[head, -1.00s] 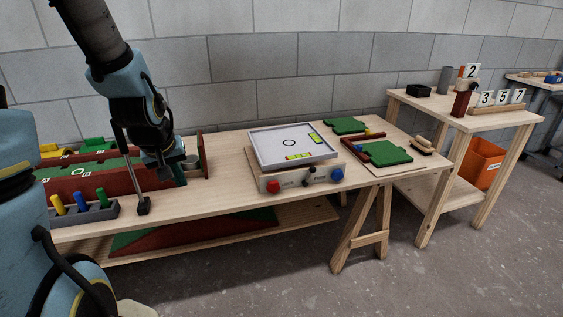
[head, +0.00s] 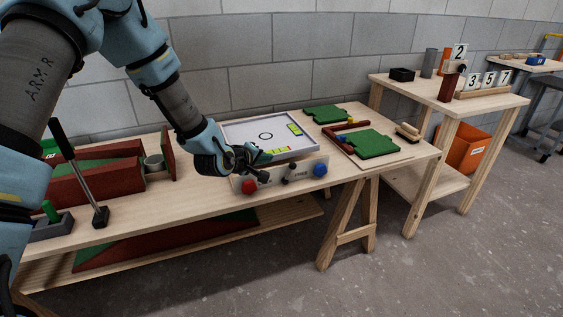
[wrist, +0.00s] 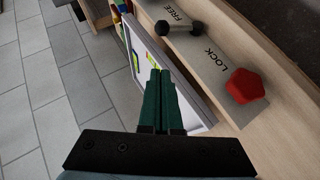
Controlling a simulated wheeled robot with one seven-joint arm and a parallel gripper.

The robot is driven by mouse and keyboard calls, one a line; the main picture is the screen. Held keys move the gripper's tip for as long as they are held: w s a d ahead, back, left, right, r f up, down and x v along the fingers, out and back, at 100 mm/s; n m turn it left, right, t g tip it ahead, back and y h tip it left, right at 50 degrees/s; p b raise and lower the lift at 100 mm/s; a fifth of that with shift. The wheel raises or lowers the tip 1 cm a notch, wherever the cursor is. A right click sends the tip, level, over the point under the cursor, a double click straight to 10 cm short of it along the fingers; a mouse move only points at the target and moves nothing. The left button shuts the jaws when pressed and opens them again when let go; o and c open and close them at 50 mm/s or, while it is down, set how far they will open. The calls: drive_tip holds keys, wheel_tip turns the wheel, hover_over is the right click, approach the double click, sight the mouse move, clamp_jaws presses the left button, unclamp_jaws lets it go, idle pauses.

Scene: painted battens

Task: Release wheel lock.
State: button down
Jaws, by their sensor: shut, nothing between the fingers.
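A pale control panel (head: 270,184) is on the front of the workbench, below a white-rimmed tray (head: 312,150). It bears a red knob (head: 249,187), a blue knob (head: 320,169) and a small black lever (head: 289,180) between them. In the wrist view the lever (wrist: 180,28) lies beside the word FREE, and the red knob (wrist: 246,85) is beyond the word LOCK. My gripper (head: 266,158) is shut and empty, above the panel's left part. Its green fingers (wrist: 160,78) are apart from lever and red knob.
Left on the bench are a dark red box (head: 98,178) and a tall black lever (head: 80,175). Green pieces (head: 366,142) lie to the right. A side table (head: 440,98) holds number cards, with an orange bin (head: 470,148) below. The floor in front is clear.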

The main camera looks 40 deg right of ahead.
sight(289, 172)
drive_tip(key=shift+s+d+f+p, duration=0.15)
drive_tip(key=shift+d+f+p, duration=0.1)
drive_tip(key=shift+d+f, duration=0.6)
drive_tip(key=shift+s+d+f+p, duration=0.15)
drive_tip(key=shift+d+f, duration=0.35)
drive_tip(key=shift+d, duration=0.6)
drive_tip(key=shift+s+d+f+p, duration=0.1)
drive_tip(key=shift+d+f+p, duration=0.2)
drive_tip(key=shift+d+f, duration=0.55)
drive_tip(key=shift+d+r, duration=0.15)
drive_tip(key=shift+d, duration=0.05)
drive_tip(key=shift+s+d+m+y+b, duration=0.2)
drive_tip(key=shift+d+y+b, duration=0.1)
drive_tip(key=shift+d, duration=0.15)
drive_tip(key=shift+s+d+m+y+b, duration=0.1)
drive_tip(key=shift+s+d+y+b, duration=0.05)
drive_tip(key=shift+d+y+b, duration=0.2)
